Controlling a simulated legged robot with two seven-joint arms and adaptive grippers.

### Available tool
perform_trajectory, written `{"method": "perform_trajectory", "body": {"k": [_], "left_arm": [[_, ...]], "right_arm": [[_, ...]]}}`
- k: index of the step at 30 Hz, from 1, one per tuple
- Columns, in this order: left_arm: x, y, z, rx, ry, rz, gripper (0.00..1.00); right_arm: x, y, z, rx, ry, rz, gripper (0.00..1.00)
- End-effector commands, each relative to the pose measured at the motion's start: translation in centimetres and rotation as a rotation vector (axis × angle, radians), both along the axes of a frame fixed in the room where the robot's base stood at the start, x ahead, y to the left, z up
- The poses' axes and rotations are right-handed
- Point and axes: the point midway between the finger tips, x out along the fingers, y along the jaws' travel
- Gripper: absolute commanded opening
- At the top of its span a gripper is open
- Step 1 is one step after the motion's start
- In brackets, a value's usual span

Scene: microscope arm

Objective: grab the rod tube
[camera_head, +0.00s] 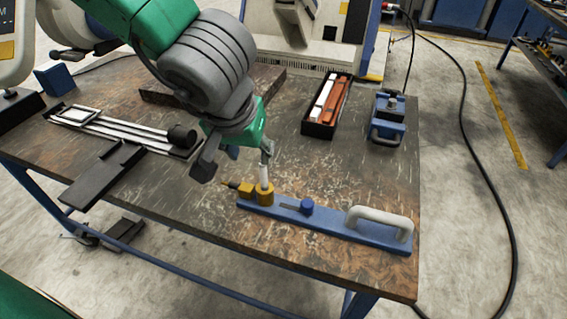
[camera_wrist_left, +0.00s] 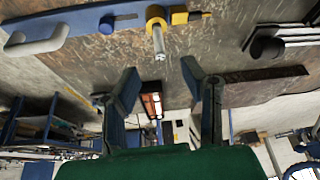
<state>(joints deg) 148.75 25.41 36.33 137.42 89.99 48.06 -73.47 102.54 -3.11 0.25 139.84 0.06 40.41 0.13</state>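The rod tube (camera_head: 264,176) is a short pale tube standing upright in a yellow ring holder (camera_head: 265,194) on a blue base plate (camera_head: 325,226) near the table's front edge. In the left wrist view the rod tube (camera_wrist_left: 159,43) shows at top centre, below the yellow ring (camera_wrist_left: 157,17). My left gripper (camera_head: 237,157) is open and empty over the table by the tube. In the left wrist view its fingers (camera_wrist_left: 160,75) are spread wide, with the tube lined up between them but just beyond the tips. My right gripper is not in view.
The blue plate carries a blue knob (camera_head: 307,206) and a grey handle (camera_head: 381,221). A black box (camera_head: 320,128) with white and orange bars and a blue clamp-like device (camera_head: 387,120) stand behind. Metal rails (camera_head: 130,130) lie at left.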

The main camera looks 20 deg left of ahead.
Motion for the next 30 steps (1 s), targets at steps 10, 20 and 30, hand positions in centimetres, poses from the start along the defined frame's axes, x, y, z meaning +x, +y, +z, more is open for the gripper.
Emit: {"method": "perform_trajectory", "body": {"k": [10,20,30], "left_arm": [[1.5,-0.1,-3.5,-0.013,0.011,-0.006,0.38],[3.1,0.2,-6.9,-0.011,0.007,-0.007,0.38],[5.3,0.5,-10.2,-0.012,0.009,-0.004,0.38]], "right_arm": [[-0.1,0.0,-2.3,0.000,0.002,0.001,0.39],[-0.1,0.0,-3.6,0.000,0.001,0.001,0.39],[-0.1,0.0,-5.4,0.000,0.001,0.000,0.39]]}}
